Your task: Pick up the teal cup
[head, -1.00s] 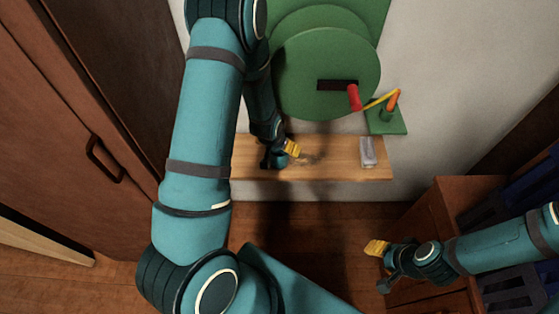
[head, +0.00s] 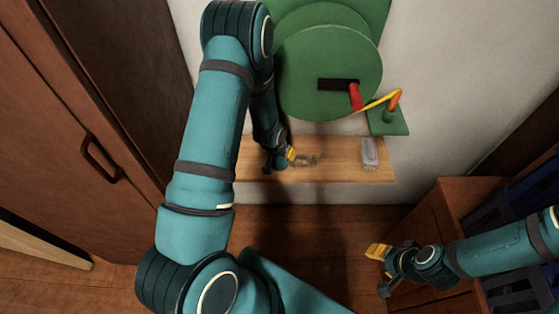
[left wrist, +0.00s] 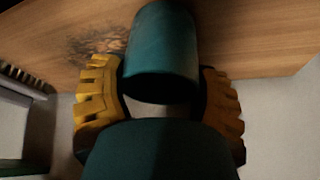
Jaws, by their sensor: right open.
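The teal cup (left wrist: 162,50) shows in the left wrist view, over the wooden shelf and between the two yellow fingers of my left gripper (left wrist: 162,95). The fingers lie close along both sides of the cup; I cannot tell whether they press on it. In the head view my left gripper (head: 281,158) is low over the left part of the shelf, and I cannot make out the cup apart from it. My right gripper (head: 378,268) is open and empty, at the lower right, well away from the shelf.
The wooden shelf (head: 340,172) carries a clear or grey object (head: 369,153) at its right end and a dark mark in the middle. A green disc (head: 320,105) with a red handle stands behind it. A brown cabinet (head: 435,215) is at right, a tall wooden door (head: 75,120) at left.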

